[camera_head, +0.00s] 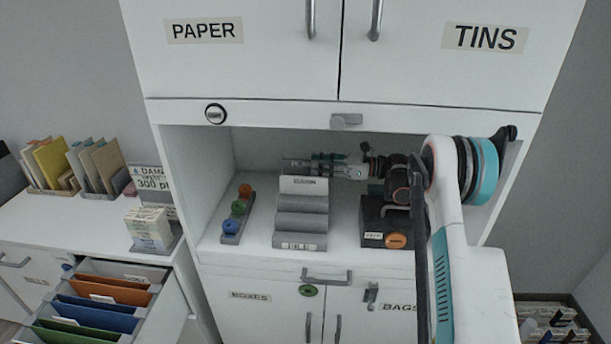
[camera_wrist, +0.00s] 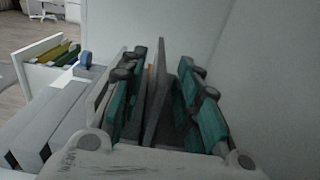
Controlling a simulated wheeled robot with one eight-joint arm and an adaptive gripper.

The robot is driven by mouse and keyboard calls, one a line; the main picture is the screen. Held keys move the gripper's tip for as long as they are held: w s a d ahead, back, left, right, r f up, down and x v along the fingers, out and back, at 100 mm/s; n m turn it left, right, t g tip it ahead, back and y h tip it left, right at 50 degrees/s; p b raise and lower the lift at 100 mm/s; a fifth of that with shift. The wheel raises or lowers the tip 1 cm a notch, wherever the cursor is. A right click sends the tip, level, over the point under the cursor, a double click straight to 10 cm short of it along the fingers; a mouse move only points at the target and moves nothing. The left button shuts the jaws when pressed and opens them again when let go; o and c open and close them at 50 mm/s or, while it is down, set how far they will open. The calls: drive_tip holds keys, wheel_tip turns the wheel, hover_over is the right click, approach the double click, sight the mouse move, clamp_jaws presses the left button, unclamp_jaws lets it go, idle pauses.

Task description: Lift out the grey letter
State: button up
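My gripper (camera_head: 322,165) reaches in from the right, behind the top of the grey stepped letter rack (camera_head: 301,222) in the shelf opening. In the wrist view its green-padded fingers (camera_wrist: 162,100) are apart. A flat, dark grey upright sheet (camera_wrist: 157,92), which looks like the grey letter, stands between them. Gaps show on both sides of it, wider on the right. A pale card (camera_wrist: 103,88) stands just outside the left finger. The letter's lower part is hidden by the gripper body, and in the head view it is not clearly distinguishable.
Left of the rack is a strip with orange, green and blue knobs (camera_head: 237,207). Right of it is a dark box (camera_head: 384,222) with an orange disc. The shelf's back wall and upper cabinet enclose the gripper. An open drawer of coloured folders (camera_head: 98,304) is at lower left.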

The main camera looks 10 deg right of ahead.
sight(304, 164)
drive_tip(key=b+x, duration=0.2)
drive_tip(key=x, duration=0.3)
drive_tip(key=shift+a+f+b, duration=0.1)
drive_tip(key=shift+b, duration=0.25)
clamp_jaws()
